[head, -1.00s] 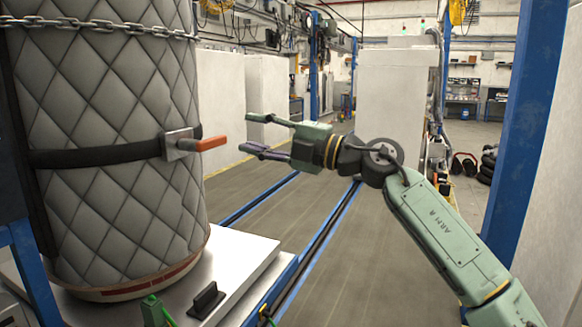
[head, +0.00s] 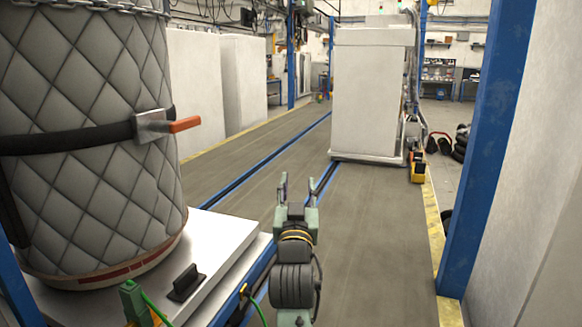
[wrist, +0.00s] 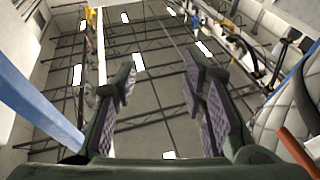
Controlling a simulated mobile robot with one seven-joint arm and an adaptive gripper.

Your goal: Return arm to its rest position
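My gripper (head: 284,187) is in the lower middle of the head view, with its two fingers apart and pointing away from the camera. It is empty and touches nothing. In the wrist view my gripper (wrist: 160,85) shows both fingers spread, with dark patterned pads and nothing between them. My arm is folded low, near the bottom edge of the head view.
A quilted grey cylinder (head: 85,200) with a black strap and orange-handled latch (head: 168,125) stands on a white platform (head: 225,245) at left. A blue post (head: 487,150) rises at right. A white cabinet (head: 370,95) stands ahead. The floor between is clear.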

